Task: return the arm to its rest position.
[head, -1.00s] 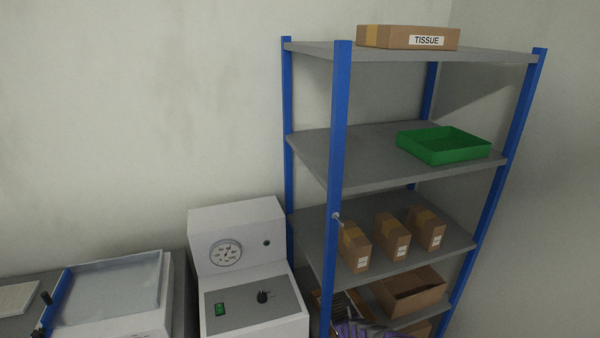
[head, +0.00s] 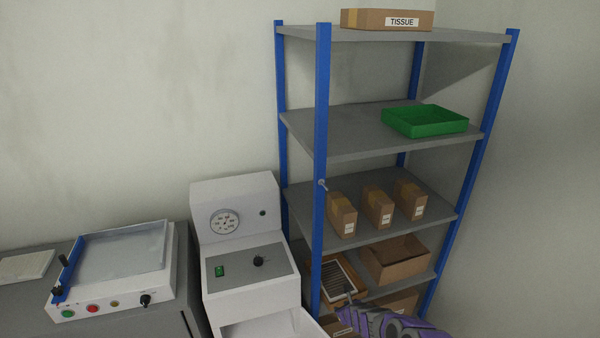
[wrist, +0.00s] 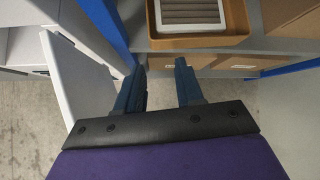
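My arm (head: 390,324) is purple and shows at the bottom edge of the head view, in front of the lower part of the shelf rack. My gripper (wrist: 160,72) shows in the wrist view with its two dark blue fingers apart and nothing between them. It points toward the rack's lower shelves. A brown tray (wrist: 200,42) with a pale-framed, slatted insert lies ahead of the fingertips, apart from them as far as I can tell. In the head view much of the gripper is cut off or hard to make out.
The rack's blue front post (head: 321,150) stands close to the arm. Its shelves hold brown cartons (head: 377,207), a green tray (head: 425,121), an open box (head: 395,260) and a TISSUE box (head: 387,19). A white machine (head: 240,245) stands left; open floor (wrist: 30,120) shows below.

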